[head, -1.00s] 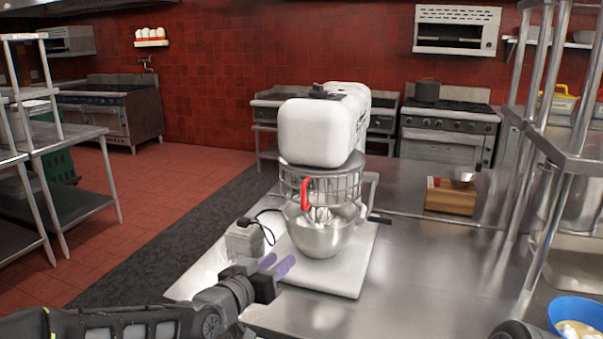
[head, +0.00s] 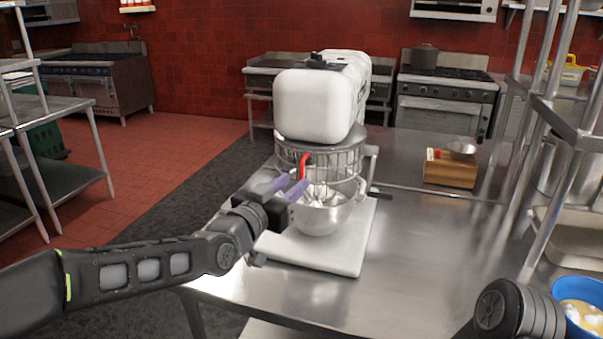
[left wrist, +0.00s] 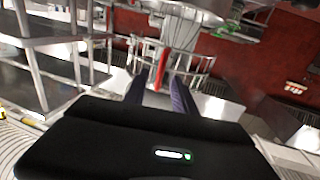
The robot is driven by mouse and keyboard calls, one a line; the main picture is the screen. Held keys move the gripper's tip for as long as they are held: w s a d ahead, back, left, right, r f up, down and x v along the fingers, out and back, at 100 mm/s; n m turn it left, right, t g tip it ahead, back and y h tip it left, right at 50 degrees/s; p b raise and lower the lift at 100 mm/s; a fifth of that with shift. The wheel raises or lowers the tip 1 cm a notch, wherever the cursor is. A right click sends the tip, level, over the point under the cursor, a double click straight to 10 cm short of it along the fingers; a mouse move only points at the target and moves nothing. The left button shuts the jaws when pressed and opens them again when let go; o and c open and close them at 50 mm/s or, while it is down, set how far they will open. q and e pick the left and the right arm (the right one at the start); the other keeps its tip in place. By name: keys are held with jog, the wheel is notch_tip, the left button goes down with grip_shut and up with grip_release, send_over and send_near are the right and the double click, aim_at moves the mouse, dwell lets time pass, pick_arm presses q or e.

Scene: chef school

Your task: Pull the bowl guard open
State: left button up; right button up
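A white stand mixer (head: 322,103) stands on the steel table, with a steel bowl (head: 325,216) under it. The wire bowl guard (head: 335,164) rings the space above the bowl and carries a red handle (head: 303,168) at its front left. My left gripper (head: 288,186) is just in front of the handle, its purple fingers apart and pointing at it. In the left wrist view the red handle (left wrist: 160,68) shows between and beyond the fingertips (left wrist: 160,82); I cannot tell whether they touch it. My right gripper is not in view; only part of my right arm shows at lower right.
The steel table (head: 430,255) is clear to the right of the mixer. A wooden box (head: 449,172) with a small metal bowl on top stands further back. A steel shelf rack (head: 545,130) and a blue bowl (head: 582,300) are at the right.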

aim_at(301, 177)
pick_arm(q)
jog(key=p+x, duration=0.1)
jog(key=x, duration=0.3)
jog(key=shift+r, duration=0.1)
jog(key=shift+w+d+p, duration=0.3)
jog(key=shift+w, duration=0.2)
grip_shut()
dwell(0.9)
